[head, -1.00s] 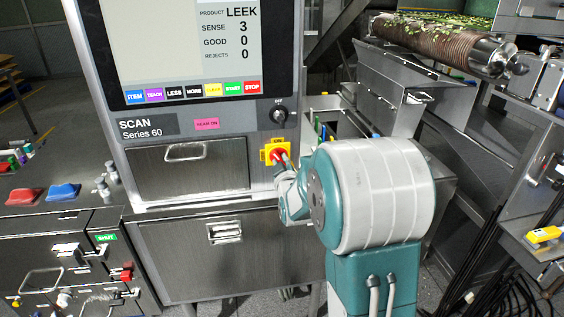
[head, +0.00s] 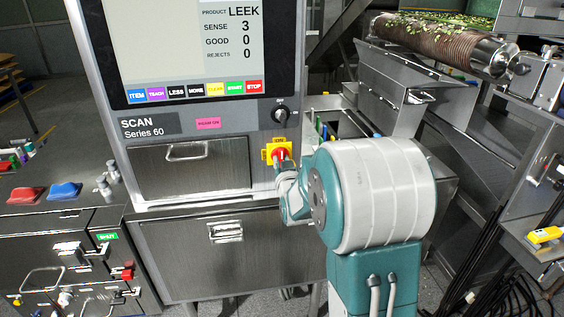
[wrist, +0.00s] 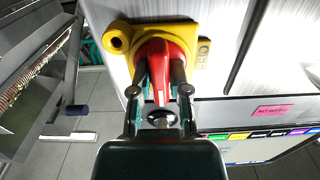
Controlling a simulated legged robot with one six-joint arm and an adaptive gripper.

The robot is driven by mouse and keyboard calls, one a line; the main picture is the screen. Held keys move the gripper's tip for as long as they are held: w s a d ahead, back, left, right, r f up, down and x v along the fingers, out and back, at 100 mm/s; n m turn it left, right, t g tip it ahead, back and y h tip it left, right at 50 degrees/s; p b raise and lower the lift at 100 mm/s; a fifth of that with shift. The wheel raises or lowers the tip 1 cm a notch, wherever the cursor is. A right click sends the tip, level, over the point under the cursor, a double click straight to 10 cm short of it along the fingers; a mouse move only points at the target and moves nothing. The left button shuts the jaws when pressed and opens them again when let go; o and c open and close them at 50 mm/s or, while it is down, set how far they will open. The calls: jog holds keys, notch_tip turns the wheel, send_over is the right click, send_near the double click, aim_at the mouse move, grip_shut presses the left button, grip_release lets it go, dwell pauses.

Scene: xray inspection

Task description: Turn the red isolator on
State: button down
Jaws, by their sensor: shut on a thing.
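The red isolator (head: 279,154) is a red rotary handle on a yellow plate, on the steel front of the scan machine below its black knob. In the wrist view the red handle (wrist: 155,66) stands out from the yellow plate (wrist: 190,36). My gripper (wrist: 160,88) is shut on the handle, one finger on each side of it. In the head view my gripper (head: 284,166) reaches the isolator from the lower right, and my arm hides part of it.
The scan machine's screen (head: 190,45) is above, with coloured buttons under it. A black knob (head: 280,114) sits just above the isolator. A steel drawer (head: 190,170) is to the left. A steel chute (head: 395,85) and roller (head: 440,45) stand to the right.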

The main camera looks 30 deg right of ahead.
jog(key=shift+w+r, duration=0.1)
jog(key=shift+r, duration=0.2)
jog(key=c, duration=0.6)
grip_release()
jog(key=shift+c, duration=0.2)
jog(key=shift+o, duration=0.2)
jog(key=shift+a, duration=0.1)
jog(key=shift+f, duration=0.15)
jog(key=v, duration=1.2)
